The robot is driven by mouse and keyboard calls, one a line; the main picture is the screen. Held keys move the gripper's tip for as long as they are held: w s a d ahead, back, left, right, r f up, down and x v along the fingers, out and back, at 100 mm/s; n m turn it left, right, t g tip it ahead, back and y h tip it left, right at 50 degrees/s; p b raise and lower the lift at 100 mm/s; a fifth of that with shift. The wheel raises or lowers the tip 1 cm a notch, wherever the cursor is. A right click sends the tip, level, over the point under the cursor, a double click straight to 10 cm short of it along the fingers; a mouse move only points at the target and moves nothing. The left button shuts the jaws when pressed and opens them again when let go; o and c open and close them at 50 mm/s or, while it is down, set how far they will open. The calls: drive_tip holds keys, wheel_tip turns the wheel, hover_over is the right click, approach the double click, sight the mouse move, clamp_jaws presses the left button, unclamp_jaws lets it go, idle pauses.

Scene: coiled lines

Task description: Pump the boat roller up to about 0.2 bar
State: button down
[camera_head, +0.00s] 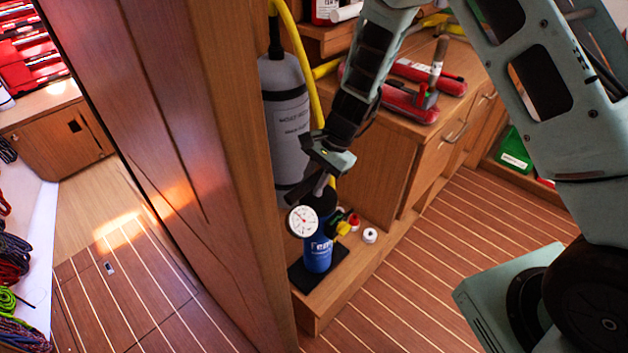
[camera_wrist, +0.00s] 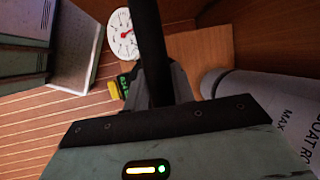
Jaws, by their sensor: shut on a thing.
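The boat roller (camera_head: 286,130) is a grey cylinder standing upright against the wooden partition; its printed side shows in the wrist view (camera_wrist: 262,112). A blue pump (camera_head: 318,252) stands on a black mat on a low wooden ledge. A round white gauge (camera_head: 302,222) with a red needle is at its upper front, also in the wrist view (camera_wrist: 122,34); I cannot read its value. A yellow hose (camera_head: 297,45) runs down beside the roller and behind my gripper. My gripper (camera_head: 321,184) is above the pump, shut on its dark handle (camera_wrist: 150,50). The fingers hide part of the handle.
Red cylinders (camera_head: 400,95) lie on the cabinet top. The wooden partition (camera_head: 165,130) stands close on the left. The floor (camera_head: 450,235) right of the ledge is clear.

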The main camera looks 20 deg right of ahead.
wheel_tip(320, 180, up, 16)
drive_tip(key=p, duration=1)
drive_tip(key=shift+r, duration=0.25)
drive_tip(key=c, duration=1.2)
unclamp_jaws()
drive_tip(key=shift+f, duration=0.1)
drive_tip(key=shift+o, duration=0.2)
wheel_tip(320, 180, up, 16)
drive_tip(key=b, duration=0.1)
hover_over(314, 176)
drive_tip(key=d, duration=0.7)
drive_tip(key=shift+w+d+f, duration=0.1)
drive_tip(key=shift+w+d, duration=0.1)
drive_tip(key=shift+w, duration=0.1)
